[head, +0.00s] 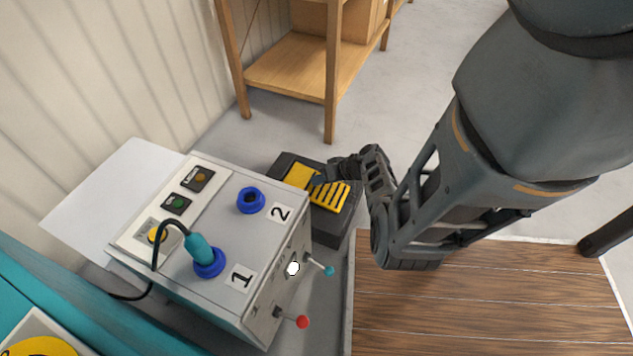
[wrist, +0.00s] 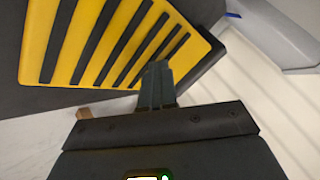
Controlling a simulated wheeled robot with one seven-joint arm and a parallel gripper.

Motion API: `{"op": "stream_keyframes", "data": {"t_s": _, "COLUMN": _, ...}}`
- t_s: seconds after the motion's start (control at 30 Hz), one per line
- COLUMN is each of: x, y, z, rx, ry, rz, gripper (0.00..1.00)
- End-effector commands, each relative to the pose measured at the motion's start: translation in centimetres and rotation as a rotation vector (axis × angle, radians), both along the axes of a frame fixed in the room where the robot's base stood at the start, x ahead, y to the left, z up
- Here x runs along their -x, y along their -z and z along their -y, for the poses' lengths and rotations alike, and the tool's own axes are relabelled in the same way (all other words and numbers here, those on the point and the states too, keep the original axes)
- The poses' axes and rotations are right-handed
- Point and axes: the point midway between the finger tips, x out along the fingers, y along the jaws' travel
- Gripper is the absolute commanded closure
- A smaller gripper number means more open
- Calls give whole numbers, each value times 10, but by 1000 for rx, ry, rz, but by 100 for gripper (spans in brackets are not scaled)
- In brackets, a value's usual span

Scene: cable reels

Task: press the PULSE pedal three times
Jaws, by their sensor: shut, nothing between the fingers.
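A pedal (head: 329,196) with a yellow plate and black stripes sits in a dark housing on the floor, behind the grey control box. No PULSE label is readable on it. In the wrist view, the striped pedal plate (wrist: 110,40) fills the upper left. My gripper (head: 318,182) is at the pedal's upper surface in the head view. Its fingers (wrist: 156,80) are shut with nothing between them, and their tips overlap the plate's lower edge in the wrist view. I cannot tell whether they touch the plate or whether it is pressed down.
The grey control box (head: 235,225) stands left of the pedal, with blue sockets marked 1 and 2. A teal plug (head: 200,248) is in socket 1. Levers with teal (head: 328,271) and red (head: 303,322) knobs stick out of its side. A wooden shelf (head: 290,70) stands behind.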

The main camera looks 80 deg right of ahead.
Motion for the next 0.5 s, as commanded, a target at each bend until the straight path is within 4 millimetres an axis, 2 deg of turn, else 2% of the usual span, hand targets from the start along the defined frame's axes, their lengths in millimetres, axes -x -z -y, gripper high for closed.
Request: {"op": "stream_keyframes", "data": {"t_s": 0.5, "x": 1, "y": -28, "z": -3, "rx": -4, "ry": -2, "rz": -1, "gripper": 100}}
